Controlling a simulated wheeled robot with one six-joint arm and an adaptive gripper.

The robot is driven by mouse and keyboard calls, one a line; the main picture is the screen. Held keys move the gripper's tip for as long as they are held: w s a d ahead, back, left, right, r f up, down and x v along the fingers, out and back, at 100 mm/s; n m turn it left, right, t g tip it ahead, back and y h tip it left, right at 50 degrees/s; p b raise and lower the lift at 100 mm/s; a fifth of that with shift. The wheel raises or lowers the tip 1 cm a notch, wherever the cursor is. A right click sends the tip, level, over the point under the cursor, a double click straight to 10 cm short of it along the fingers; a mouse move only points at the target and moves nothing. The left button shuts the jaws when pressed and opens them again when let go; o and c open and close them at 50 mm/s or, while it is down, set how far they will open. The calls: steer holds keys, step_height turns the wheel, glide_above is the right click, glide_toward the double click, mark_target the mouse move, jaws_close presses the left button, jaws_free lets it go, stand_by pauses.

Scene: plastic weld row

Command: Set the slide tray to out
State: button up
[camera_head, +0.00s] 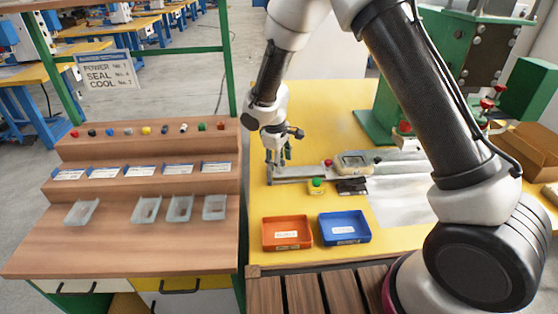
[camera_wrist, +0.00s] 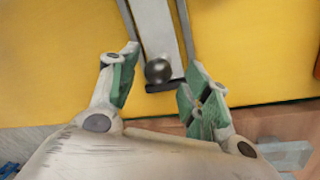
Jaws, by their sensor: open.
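The slide tray (camera_wrist: 153,28) is a light grey strip between two darker rails in the wrist view. A dark round knob (camera_wrist: 158,70) sits at its near end, by a dark end bar (camera_wrist: 165,86). In the head view the grey slide (camera_head: 297,174) runs right from below my gripper toward a plate with a grey-green part (camera_head: 358,161). My gripper (camera_head: 279,156) points down over the slide's left end. Its green-padded fingers (camera_wrist: 157,72) are spread on either side of the knob, with nothing held. Whether they touch the knob cannot be told.
An orange bin (camera_head: 287,248) and a blue bin (camera_head: 345,241) stand in front on the yellow table (camera_head: 318,104). A yellow box with a green button (camera_head: 316,186) is near the slide. A green machine (camera_head: 376,122) stands behind; a wooden stepped rack (camera_head: 150,185) is at left.

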step_height(320, 180, up, 12)
steer(key=s+a, duration=0.1)
steer(key=s, duration=0.1)
steer(key=shift+a+f, duration=0.15)
steer(key=shift+f, duration=0.05)
steer(key=s+d+r+m+t, duration=0.1)
steer(key=s+d+r+m, duration=0.2)
steer(key=s+d+r, duration=0.3)
steer(key=s+d+r+m, duration=0.4)
steer(key=s+d+r, duration=0.2)
steer(key=s+d, duration=0.7)
steer(key=s+d+r+m+t+y, duration=0.1)
steer(key=s+d+r+m, duration=0.3)
steer(key=s+d, duration=0.6)
step_height(320, 180, up, 3)
steer(key=shift+d+f+t, duration=0.15)
steer(key=shift+d+t, duration=0.15)
steer(key=shift+d, duration=0.65)
